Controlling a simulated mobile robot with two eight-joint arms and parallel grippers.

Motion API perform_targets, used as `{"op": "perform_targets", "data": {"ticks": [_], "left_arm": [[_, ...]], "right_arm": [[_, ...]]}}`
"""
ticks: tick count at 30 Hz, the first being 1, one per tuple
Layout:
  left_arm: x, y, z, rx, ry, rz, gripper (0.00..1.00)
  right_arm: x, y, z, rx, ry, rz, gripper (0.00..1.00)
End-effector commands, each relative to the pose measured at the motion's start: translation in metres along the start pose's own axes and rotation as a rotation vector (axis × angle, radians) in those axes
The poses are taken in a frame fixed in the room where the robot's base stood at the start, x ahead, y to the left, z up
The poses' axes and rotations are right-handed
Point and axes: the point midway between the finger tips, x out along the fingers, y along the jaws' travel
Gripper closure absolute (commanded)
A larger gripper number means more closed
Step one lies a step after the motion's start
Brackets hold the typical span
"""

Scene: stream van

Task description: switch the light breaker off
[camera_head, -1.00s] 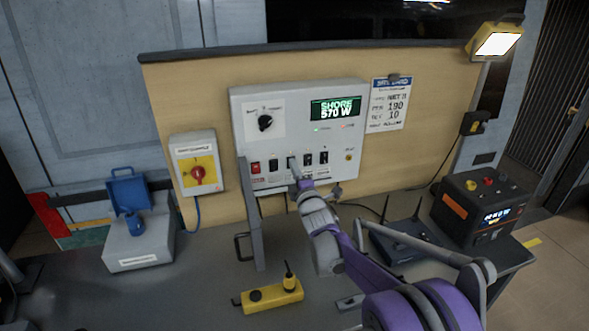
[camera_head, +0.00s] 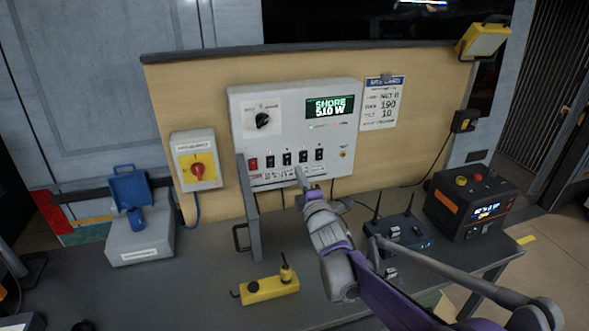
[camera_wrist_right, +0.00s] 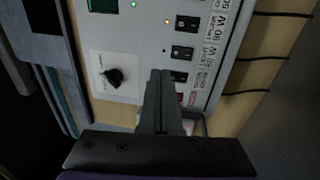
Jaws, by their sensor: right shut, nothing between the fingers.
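The grey breaker panel (camera_head: 240,110) stands against the tan board. Its switch row has a red switch (camera_head: 253,163) and several black breakers. The light breaker (camera_head: 287,158) appears to be the second black one; it also shows in the right wrist view (camera_wrist_right: 183,53) beside a partly readable "LIGHT 60 W" label. Its rocker position is too small to judge. The panel display (camera_head: 330,106) reads about 510 W. My right gripper (camera_head: 300,173) is shut and empty, just below the breaker row; its closed fingers (camera_wrist_right: 160,77) show in the wrist view. My left gripper is not in view.
A work lamp (camera_head: 482,42) at the upper right looks unlit. A grey upright bar (camera_head: 248,205) stands left of my right gripper. A yellow box (camera_head: 270,289), a router (camera_head: 405,238) and a black power unit (camera_head: 475,203) are on the bench.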

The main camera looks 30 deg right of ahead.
Motion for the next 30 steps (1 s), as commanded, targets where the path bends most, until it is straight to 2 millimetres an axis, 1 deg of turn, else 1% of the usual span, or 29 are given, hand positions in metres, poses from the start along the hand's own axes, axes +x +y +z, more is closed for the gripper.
{"op": "perform_targets", "data": {"ticks": [1,3,6,9,14,27,30], "left_arm": [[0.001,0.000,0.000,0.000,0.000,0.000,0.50],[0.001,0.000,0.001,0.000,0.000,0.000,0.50],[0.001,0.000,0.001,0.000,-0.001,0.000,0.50],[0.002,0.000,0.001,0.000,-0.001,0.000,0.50],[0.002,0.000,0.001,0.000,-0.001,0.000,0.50],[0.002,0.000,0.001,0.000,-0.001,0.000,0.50],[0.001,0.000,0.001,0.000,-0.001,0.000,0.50]], "right_arm": [[-0.011,0.003,0.000,0.000,-0.001,0.000,1.00],[-0.022,0.005,0.000,-0.001,0.000,0.000,1.00],[-0.033,0.008,0.000,0.000,0.000,0.000,1.00],[-0.040,0.010,0.000,0.001,0.000,0.000,1.00],[-0.043,0.011,0.000,0.000,0.000,0.000,1.00],[-0.043,0.011,0.000,0.000,0.000,-0.001,1.00],[-0.046,0.010,-0.003,0.029,-0.004,-0.020,1.00]]}}
